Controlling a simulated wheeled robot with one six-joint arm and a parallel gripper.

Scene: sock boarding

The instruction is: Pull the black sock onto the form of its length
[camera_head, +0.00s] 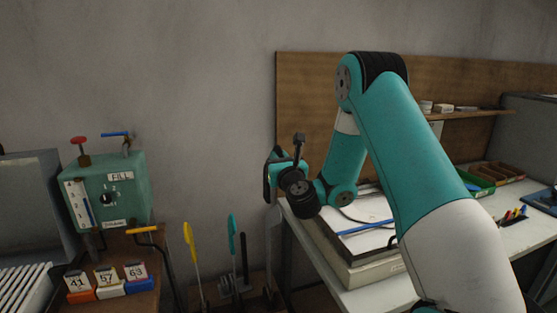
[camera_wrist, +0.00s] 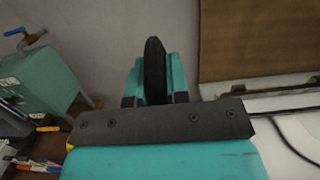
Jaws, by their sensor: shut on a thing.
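My gripper (camera_wrist: 153,85) is shut on the black sock (camera_wrist: 154,68), which stands thin and edge-on between the teal fingers in the wrist view.
A green box marked FILL (camera_head: 108,190) with red and blue valve handles stands at left. Number cards 41, 57 and 63 (camera_head: 106,278) sit on coloured blocks before it. The workbench (camera_head: 375,293) at right holds a flat case, trays and pens. The air around my gripper looks clear.

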